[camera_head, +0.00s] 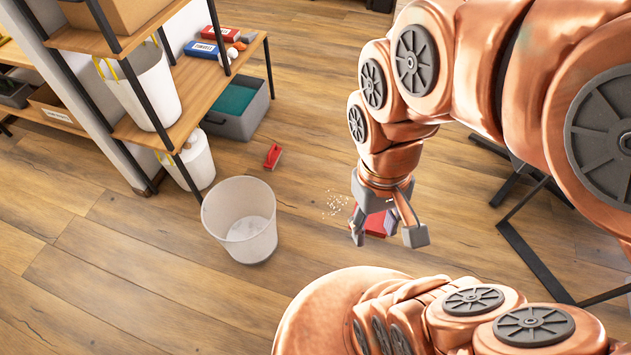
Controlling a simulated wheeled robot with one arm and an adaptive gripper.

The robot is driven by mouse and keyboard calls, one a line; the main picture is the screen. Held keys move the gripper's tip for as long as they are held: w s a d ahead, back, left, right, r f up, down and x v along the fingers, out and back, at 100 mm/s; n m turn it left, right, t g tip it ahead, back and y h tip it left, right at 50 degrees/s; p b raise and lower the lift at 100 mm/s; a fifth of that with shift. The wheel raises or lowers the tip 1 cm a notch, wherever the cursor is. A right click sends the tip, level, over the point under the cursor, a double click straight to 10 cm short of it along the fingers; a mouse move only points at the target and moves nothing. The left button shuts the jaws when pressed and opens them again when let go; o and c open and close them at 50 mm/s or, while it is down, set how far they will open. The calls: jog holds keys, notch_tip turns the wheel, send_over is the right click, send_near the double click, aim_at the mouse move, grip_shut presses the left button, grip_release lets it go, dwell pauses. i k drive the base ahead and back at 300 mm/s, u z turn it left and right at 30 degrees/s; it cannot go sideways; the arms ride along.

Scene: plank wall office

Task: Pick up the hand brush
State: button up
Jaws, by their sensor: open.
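My gripper (387,232) hangs fingers down over the floor right of centre, its two grey fingertips spread apart and nothing visibly clasped. A red object (375,223) with a pale bluish part on its right side shows between and behind the fingers, partly hidden by them. A smaller red object (273,156) lies on the floor further back to the left, near the shelf. Both are too small or too covered for me to tell for sure which is the hand brush. I cannot tell how high the fingers are above the first one.
White crumbs (337,202) lie on the floor left of my gripper. An open whitish bin (240,222) stands left of centre. A shelf unit (185,110) with boxes and white containers fills the upper left, with a grey crate (240,122) beside it. Black metal legs (535,255) stand at right.

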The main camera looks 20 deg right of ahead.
aim_at(275, 152)
jog(key=z, duration=0.4)
jog(key=i, duration=1.2)
jog(key=u, duration=0.25)
